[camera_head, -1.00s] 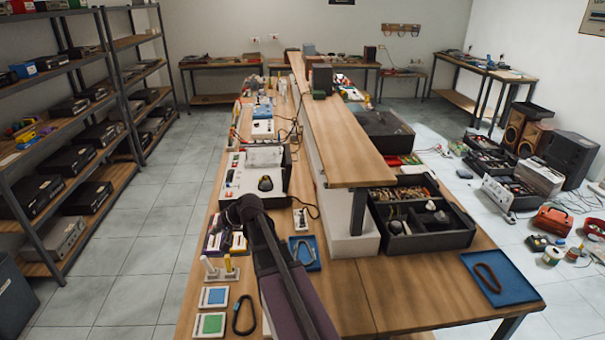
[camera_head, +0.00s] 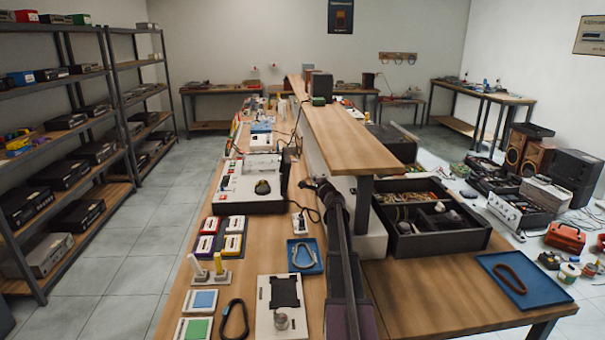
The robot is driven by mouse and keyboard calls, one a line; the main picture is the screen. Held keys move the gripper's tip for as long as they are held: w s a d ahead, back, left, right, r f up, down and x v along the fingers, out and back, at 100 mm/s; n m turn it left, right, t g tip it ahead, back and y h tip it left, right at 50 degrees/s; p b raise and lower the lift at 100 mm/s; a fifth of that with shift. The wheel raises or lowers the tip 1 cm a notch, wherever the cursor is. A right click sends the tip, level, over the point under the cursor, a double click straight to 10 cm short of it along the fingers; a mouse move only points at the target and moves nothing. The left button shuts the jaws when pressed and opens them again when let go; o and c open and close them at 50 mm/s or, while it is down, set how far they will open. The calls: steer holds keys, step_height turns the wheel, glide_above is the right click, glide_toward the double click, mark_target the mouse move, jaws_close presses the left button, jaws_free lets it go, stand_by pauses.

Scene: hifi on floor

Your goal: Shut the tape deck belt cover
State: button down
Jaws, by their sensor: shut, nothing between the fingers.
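A white-topped deck with dark sides (camera_head: 235,190) sits on the left bench and looks like the tape deck. A pale panel (camera_head: 264,163) stands up at its back edge; I cannot tell for certain that it is the belt cover. A dark rounded piece (camera_head: 262,187) sits on the deck's top. My gripper (camera_head: 309,183) is shut and empty, small and dark at the far end of my arm, just right of the deck. It appears apart from the deck. My arm hides part of the bench and the central divider.
Loops lie on the bench (camera_head: 234,318) and in two blue trays (camera_head: 317,262). A pale plate with a black part (camera_head: 268,322), coloured blocks and two upright pegs stand in front of the deck. A raised wooden shelf (camera_head: 350,143) and black parts box (camera_head: 445,243) are to the right.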

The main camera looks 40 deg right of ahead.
steer(key=d, duration=0.1)
steer(key=d+m+h, duration=0.1)
steer(key=shift+s+d+f, duration=0.2)
steer(key=shift+s+d, duration=0.15)
steer(key=shift+w, duration=0.15)
steer(key=w+r+p, duration=0.2)
steer(key=w, duration=0.9)
steer(key=shift+r, duration=0.15)
steer(key=shift+w, duration=0.1)
steer(key=shift+d+r, duration=0.1)
steer(key=shift+d, duration=0.1)
stand_by(0.3)
